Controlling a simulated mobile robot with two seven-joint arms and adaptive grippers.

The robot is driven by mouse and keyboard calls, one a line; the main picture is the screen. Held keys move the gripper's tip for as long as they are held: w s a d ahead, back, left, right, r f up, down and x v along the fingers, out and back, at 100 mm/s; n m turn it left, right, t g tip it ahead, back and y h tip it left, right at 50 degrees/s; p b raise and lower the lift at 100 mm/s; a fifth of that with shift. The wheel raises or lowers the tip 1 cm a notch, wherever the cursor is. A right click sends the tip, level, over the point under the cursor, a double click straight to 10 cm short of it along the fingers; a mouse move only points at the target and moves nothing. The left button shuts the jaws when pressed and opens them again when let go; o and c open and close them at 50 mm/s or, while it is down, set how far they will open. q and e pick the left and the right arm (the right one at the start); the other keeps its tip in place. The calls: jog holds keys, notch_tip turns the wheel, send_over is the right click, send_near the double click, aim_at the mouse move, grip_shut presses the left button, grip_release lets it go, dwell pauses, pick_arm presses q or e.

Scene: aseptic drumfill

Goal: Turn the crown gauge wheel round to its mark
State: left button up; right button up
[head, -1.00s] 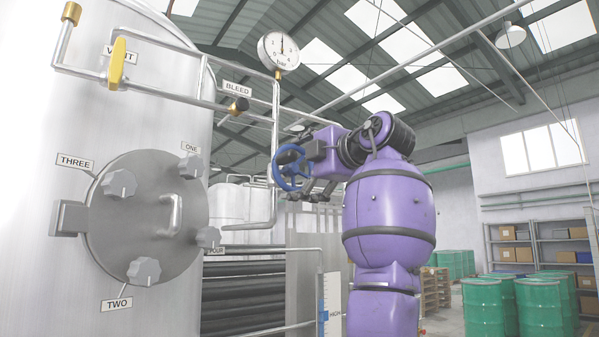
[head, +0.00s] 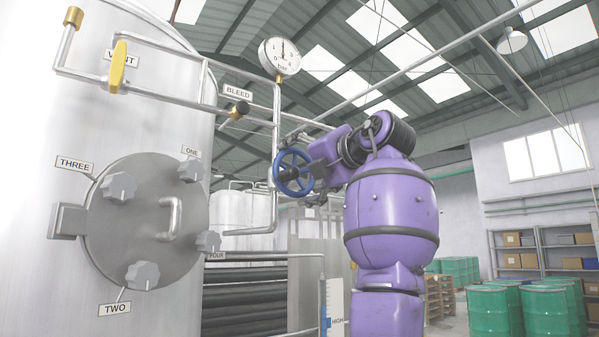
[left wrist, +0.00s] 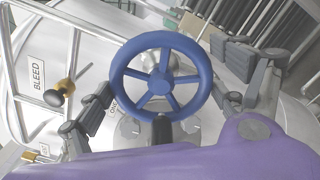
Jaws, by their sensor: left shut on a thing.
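The blue crown gauge wheel (head: 280,160) is a spoked handwheel on the pipework right of the tank, below a round bar gauge (head: 280,56). The gauge needle points about straight up. My left gripper (head: 308,170) reaches the wheel from the right. The wheel's hub and spokes are plain to see. I cannot make out its mark. My right gripper is not in view.
The tank hatch (head: 142,240) carries several grey knobs. A yellow vent handle (head: 117,66) and a black bleed knob (head: 239,109) sit on pipes near the wheel. Green drums (head: 495,310) and shelves (head: 515,250) stand far off at the right.

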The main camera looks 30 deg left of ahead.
pick_arm(q)
jog(key=shift+s+r, duration=0.15)
jog(key=shift+r, duration=0.1)
jog(key=o, duration=0.8)
jog(key=shift+o, duration=0.9)
jog(key=shift+a+f, duration=0.1)
jog(key=v, duration=1.2)
